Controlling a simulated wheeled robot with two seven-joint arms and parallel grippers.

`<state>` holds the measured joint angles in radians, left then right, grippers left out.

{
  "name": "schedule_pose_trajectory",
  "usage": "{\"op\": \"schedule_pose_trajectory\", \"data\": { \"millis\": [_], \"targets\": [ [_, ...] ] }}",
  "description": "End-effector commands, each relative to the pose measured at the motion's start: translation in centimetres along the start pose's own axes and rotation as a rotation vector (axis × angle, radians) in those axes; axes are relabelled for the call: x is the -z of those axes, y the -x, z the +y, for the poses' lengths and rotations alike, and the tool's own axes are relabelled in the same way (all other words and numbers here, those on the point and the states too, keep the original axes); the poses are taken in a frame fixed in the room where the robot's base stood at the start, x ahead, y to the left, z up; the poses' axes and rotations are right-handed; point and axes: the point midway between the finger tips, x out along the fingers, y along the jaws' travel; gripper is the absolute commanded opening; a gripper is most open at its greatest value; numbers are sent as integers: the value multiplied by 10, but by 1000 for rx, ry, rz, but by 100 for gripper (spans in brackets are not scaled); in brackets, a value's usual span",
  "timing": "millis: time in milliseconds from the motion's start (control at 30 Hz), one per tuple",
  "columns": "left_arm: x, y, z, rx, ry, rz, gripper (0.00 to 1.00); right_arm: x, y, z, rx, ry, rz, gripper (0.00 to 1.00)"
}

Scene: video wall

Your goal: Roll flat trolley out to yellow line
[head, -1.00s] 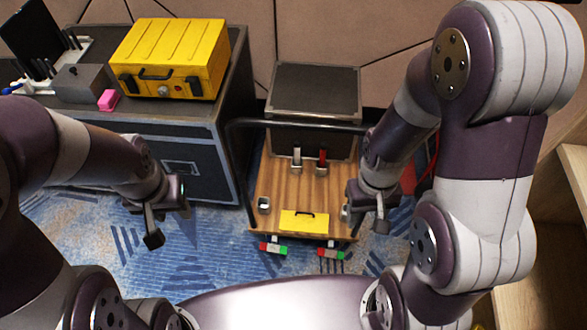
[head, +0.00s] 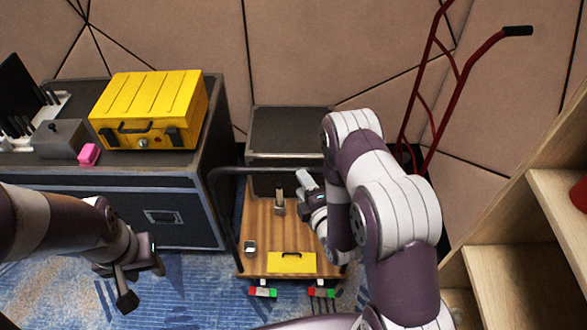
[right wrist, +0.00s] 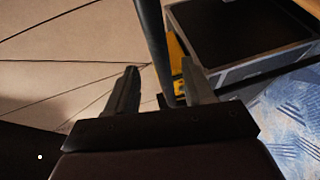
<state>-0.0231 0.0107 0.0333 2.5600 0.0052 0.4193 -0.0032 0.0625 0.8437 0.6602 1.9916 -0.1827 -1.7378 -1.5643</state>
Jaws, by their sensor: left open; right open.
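The flat trolley (head: 265,225) has a wooden deck and stands on the blue carpet against a dark case. Its dark bar handle (head: 235,171) rises at the left and runs across the deck's far part. My right gripper (head: 304,188) is open over the deck's right side, close to the handle. In the right wrist view a dark bar (right wrist: 152,35), likely the handle, shows between the open fingers (right wrist: 160,70); contact cannot be told. My left gripper (head: 130,274) is open and empty, left of the trolley. No yellow line is seen on the visible floor.
A dark flight case (head: 188,215) with a yellow toolbox (head: 150,108) stands at left. A red hand truck (head: 437,100) leans by the wall. Wooden shelving (head: 515,260) closes the right. Carpet shows left of the trolley.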

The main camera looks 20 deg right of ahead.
Motion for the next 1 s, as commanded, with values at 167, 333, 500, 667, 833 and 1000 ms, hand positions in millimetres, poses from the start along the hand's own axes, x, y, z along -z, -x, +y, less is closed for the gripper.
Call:
{"op": "schedule_pose_trajectory", "data": {
  "millis": [167,333,500,667,833,1000],
  "targets": [
    [1,8,0,0,0,0,43,0,-42,2,-1,-1,0,53],
    [1,10,0,0,0,0,43,0,-65,0,1,-1,0,53],
    [1,10,0,0,0,0,43,0,-71,0,1,-1,-1,53],
    [1,10,0,0,0,0,43,0,-70,0,1,-2,-1,46],
    [1,10,0,0,0,0,43,0,-70,0,2,-2,-1,0],
    [1,10,0,0,0,0,43,0,-70,0,2,-2,-1,0]
  ]
}}
